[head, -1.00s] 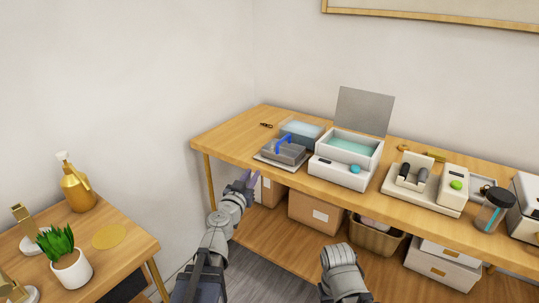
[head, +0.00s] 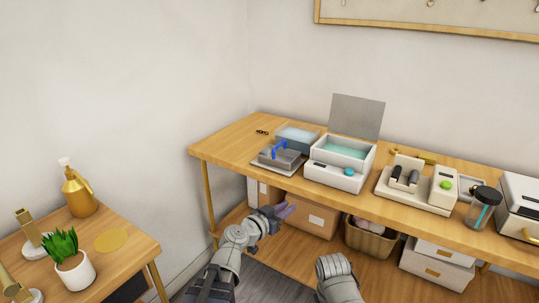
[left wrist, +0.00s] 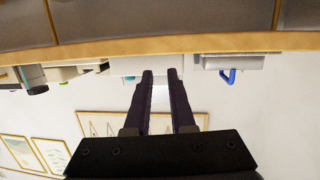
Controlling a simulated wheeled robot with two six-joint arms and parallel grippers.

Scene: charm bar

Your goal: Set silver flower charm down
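I cannot make out the silver flower charm in either view. My left gripper (head: 286,209) is in front of the workbench, below its top edge and left of centre. In the left wrist view its two dark fingers (left wrist: 160,76) stand apart with a gap between them, and I see no charm held there. My right arm (head: 338,275) shows at the bottom of the head view, but its gripper is out of sight.
The workbench (head: 228,142) carries a grey device with a blue handle (head: 280,152), an open white box (head: 335,177), a white station (head: 430,190) and a jar (head: 483,210). A side table (head: 130,262) holds a plant (head: 75,272) and a gold bottle (head: 78,192).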

